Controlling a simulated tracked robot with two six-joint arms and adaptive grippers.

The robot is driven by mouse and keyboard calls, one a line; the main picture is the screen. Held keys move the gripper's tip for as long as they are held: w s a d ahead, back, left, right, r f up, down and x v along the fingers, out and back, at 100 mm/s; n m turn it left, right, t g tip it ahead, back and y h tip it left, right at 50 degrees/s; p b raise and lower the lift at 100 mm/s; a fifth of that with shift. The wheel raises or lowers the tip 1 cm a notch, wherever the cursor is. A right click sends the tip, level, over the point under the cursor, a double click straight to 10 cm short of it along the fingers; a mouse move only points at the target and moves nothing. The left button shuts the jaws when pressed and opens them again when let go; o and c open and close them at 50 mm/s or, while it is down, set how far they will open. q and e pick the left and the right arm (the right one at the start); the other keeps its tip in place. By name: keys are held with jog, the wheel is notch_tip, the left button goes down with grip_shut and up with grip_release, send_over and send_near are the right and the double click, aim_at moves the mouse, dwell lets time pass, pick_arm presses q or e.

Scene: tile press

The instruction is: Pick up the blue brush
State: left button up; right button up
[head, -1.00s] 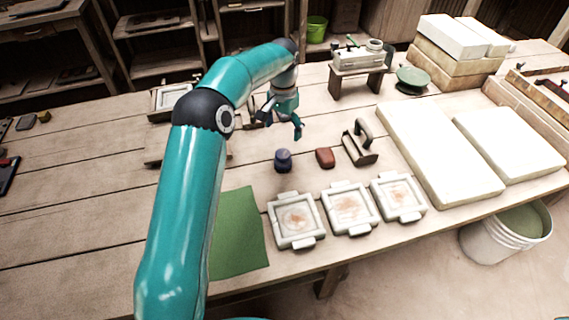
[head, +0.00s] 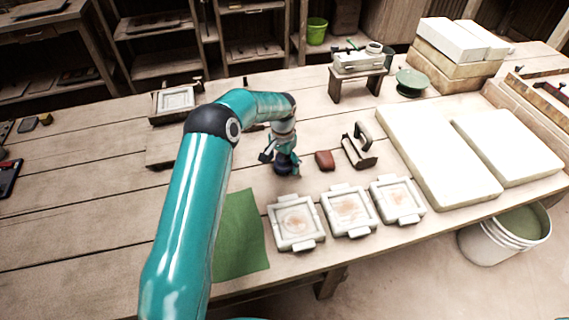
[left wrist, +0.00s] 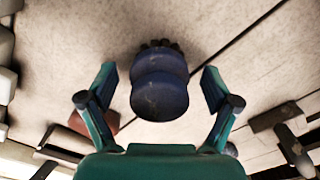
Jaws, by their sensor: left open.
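The blue brush (left wrist: 160,88) stands on the table between the open fingers of my left gripper (left wrist: 160,92) in the left wrist view. It has a rounded dark blue handle, with dark bristles at its far end. There is a gap between the brush and each finger, so neither finger touches it. In the head view my left gripper (head: 284,160) is down over the brush (head: 284,166) and largely hides it. My right gripper is not in view.
A red-brown block (head: 325,160) lies close to the right of the gripper, with a handled tool (head: 360,147) beyond it. White tile moulds (head: 296,224) line the front edge beside a green cloth (head: 240,240). The table to the left is mostly clear.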

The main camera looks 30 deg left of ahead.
aim_at(283, 156)
pick_arm(q)
jog(key=c, duration=1.3)
jog(key=shift+r, duration=0.1)
notch_tip(283, 156, up, 20)
jog(key=shift+f, duration=0.1)
